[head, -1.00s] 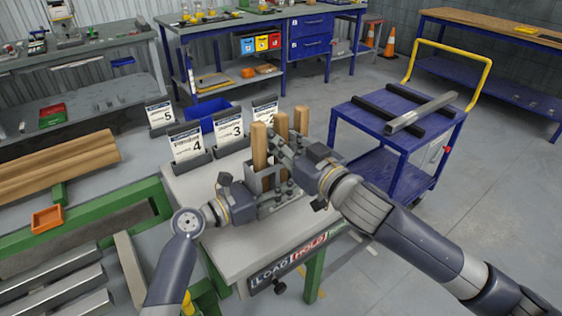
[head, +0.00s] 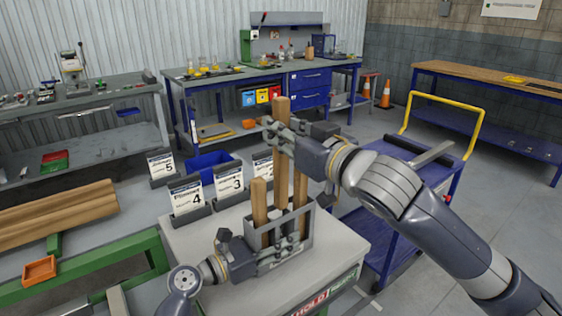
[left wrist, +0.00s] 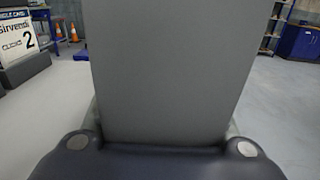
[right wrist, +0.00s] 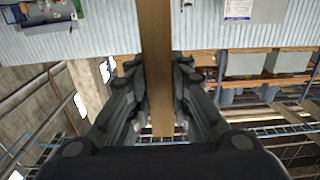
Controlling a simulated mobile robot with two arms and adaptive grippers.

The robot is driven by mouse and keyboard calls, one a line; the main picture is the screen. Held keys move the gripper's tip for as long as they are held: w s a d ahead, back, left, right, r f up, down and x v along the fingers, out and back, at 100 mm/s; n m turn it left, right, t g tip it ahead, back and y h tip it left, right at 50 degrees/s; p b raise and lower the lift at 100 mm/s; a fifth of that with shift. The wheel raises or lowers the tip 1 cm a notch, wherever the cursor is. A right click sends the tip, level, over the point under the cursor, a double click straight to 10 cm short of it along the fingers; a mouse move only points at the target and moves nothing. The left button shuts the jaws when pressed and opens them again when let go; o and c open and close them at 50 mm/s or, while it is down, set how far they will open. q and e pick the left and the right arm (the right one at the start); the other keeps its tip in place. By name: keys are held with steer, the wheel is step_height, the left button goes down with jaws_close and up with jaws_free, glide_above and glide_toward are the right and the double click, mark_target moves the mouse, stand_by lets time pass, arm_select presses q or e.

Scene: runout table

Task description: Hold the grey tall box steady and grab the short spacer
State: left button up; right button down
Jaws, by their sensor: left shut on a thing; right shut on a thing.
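The grey tall box (head: 304,238) stands open-topped on the pale table. My left gripper (head: 282,256) is shut on its near wall, and the grey wall (left wrist: 160,70) fills the middle of the left wrist view. My right gripper (head: 281,138) is above the box, shut on a wooden spacer (head: 282,178), which is upright and raised; it also runs between the fingers in the right wrist view (right wrist: 155,60). Whether its lower end is clear of the box is hidden. A wooden spacer (head: 259,206) stands at the box's left, and another (head: 300,185) stands at the right, partly covered.
Numbered card stands (head: 188,198) and a blue bin (head: 212,165) are behind the box. A blue cart (head: 385,232) with a yellow handle is at the right. The pale table top (head: 205,240) is bare left of the box.

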mark_target(285, 116)
steer(key=shift+r, duration=1.55)
arm_select(q)
steer(key=o, duration=1.2)
steer(key=shift+o, duration=0.2)
